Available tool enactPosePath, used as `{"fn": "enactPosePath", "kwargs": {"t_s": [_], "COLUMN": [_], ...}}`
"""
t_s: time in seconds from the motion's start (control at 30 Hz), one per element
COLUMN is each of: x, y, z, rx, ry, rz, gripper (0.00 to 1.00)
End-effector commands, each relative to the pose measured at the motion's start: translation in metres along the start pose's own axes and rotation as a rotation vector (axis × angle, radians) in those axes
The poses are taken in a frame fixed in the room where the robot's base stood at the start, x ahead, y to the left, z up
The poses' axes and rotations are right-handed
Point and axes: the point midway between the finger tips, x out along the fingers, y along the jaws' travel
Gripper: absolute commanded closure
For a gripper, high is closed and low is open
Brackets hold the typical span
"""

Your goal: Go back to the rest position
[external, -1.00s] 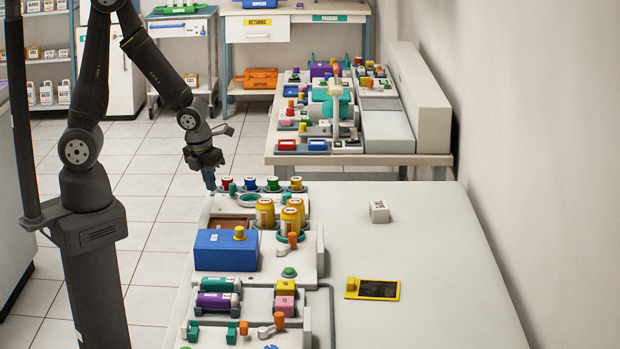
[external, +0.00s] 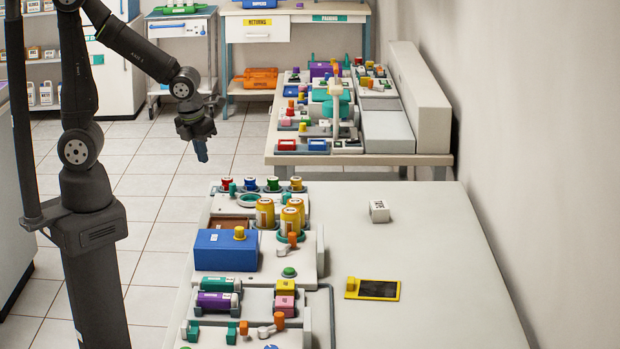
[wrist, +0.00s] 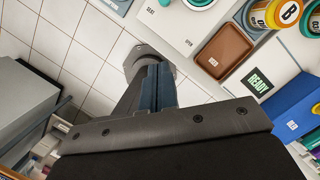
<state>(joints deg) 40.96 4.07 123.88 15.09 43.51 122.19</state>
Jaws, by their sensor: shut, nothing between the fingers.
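My gripper (external: 201,155) hangs in the air above the tiled floor, beyond the far left corner of the near table. Its fingers point down and are shut with nothing between them. It is apart from every object. In the wrist view, the closed blue-grey fingers (wrist: 158,88) show over floor tiles, beside the table edge.
The near table (external: 420,270) holds a blue box (external: 222,254), yellow cans (external: 265,213), a white block (external: 379,211) and a yellow-framed dark pad (external: 374,288). A second cluttered bench (external: 430,158) stands behind. The wrist view shows a brown tray (wrist: 224,52). Air around my gripper is clear.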

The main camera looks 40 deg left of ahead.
Motion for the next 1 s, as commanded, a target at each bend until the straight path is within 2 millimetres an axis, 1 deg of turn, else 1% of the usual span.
{"fn": "enactPosePath", "kwargs": {"t_s": [0.33, 0.47, 0.57, 1.0], "x": [0.001, 0.007, 0.016, 0.071], "y": [0.000, 0.000, -0.001, -0.003], "z": [0.000, 0.000, 0.000, -0.001], "rx": [0.000, 0.000, 0.000, -0.001], "ry": [0.000, 0.001, 0.002, 0.003], "rz": [0.000, 0.001, 0.002, 0.004], "gripper": [1.00, 1.00, 1.00, 1.00]}}
